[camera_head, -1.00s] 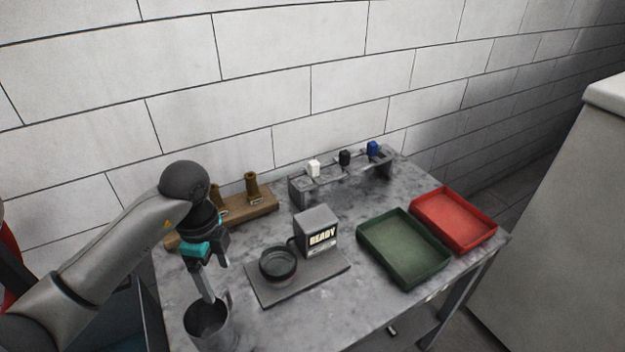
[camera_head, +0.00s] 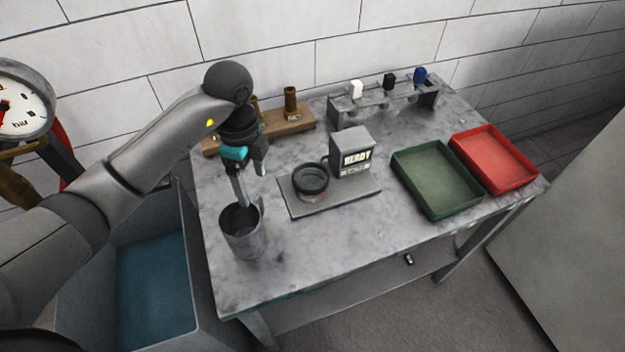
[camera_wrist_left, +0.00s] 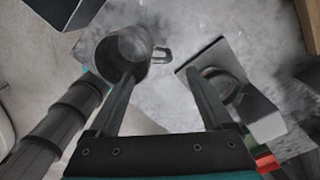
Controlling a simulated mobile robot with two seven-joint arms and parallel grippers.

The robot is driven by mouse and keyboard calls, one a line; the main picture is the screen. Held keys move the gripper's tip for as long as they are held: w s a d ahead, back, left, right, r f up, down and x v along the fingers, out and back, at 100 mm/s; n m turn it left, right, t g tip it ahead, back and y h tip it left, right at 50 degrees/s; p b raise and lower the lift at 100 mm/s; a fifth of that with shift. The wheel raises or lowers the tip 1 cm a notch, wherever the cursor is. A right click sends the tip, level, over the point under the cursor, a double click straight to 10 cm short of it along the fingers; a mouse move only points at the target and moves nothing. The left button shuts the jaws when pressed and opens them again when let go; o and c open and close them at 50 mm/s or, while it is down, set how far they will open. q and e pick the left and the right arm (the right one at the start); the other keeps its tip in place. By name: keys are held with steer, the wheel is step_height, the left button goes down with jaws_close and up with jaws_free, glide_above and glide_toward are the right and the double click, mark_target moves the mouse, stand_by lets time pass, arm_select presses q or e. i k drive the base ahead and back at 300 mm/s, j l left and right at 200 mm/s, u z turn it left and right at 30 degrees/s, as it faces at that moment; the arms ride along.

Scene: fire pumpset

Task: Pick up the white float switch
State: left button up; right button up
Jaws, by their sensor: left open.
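The white float switch (camera_head: 356,89) sits on the left part of a grey rack (camera_head: 348,112) at the back of the table, beside a black one (camera_head: 390,81) and a blue one (camera_head: 420,75). My left gripper (camera_head: 252,186) points down at the table's left side, by a grey metal mug (camera_head: 242,240), well to the left and in front of the white switch. In the left wrist view my gripper (camera_wrist_left: 160,78) has its two fingers wide apart with nothing between them, and the mug (camera_wrist_left: 110,52) shows near one finger. The right gripper is not in view.
A test stand with a READY display (camera_head: 352,153) and a round dark cup (camera_head: 311,180) stands mid-table. A green tray (camera_head: 436,205) and a red tray (camera_head: 505,178) lie at the right. A wooden block with brass fittings (camera_head: 290,122) is at the back left.

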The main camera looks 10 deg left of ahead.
mark_target(354, 90)
steer(key=i+l+z, duration=0.15)
steer(key=i+l, duration=0.35)
steer(key=l, duration=0.2)
steer(key=i+l+z, duration=0.15)
steer(key=i+l, duration=0.35)
steer(key=l, duration=0.15)
